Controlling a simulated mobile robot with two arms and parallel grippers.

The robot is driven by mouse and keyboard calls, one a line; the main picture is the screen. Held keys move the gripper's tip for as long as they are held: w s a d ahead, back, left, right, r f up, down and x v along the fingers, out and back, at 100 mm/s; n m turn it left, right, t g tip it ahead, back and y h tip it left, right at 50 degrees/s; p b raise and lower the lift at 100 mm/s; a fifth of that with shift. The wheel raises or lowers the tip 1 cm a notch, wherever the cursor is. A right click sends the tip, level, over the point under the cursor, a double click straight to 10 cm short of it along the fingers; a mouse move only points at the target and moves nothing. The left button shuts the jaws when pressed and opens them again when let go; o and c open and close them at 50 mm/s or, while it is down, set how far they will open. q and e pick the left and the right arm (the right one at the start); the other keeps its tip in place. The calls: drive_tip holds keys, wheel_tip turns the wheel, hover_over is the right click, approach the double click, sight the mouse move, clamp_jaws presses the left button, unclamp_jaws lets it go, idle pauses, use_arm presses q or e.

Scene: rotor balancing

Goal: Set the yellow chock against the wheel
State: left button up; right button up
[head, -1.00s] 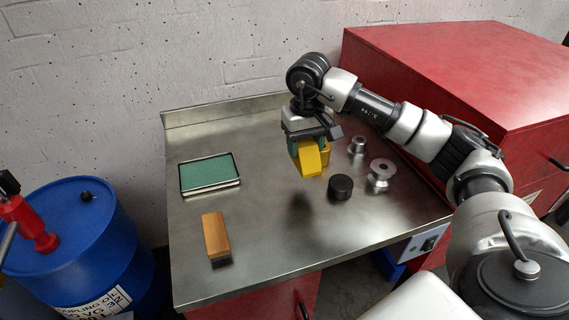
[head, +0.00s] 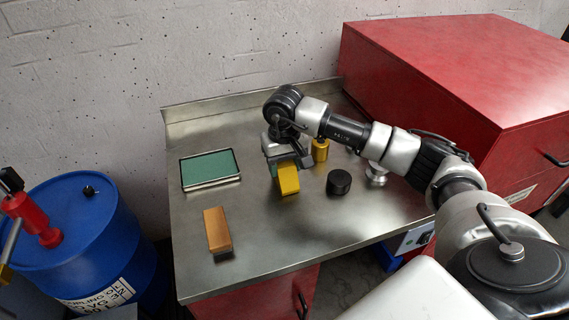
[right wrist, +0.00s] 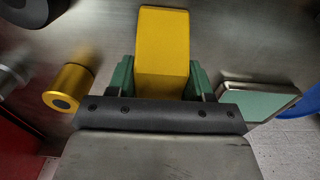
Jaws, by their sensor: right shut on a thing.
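The yellow chock (head: 289,181) is a small block in my right gripper (head: 281,166), above the metal bench. In the right wrist view the chock (right wrist: 162,50) sits between green fingers, which are shut on it. Its far end points away from the gripper. In the head view the chock is left of a black puck and the gripper hides part of it. I cannot make out a wheel in either view. My left gripper is not in view.
On the bench (head: 260,260) are a gold cylinder (head: 320,149), a black puck (head: 339,182), a silver part (head: 376,175) partly behind my arm, a green-topped pad (head: 210,168) and a wooden block (head: 216,230). A red cabinet (head: 450,85) stands right, a blue drum (head: 90,240) left. The bench front is clear.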

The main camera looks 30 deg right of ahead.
drive_tip(key=o, duration=1.2)
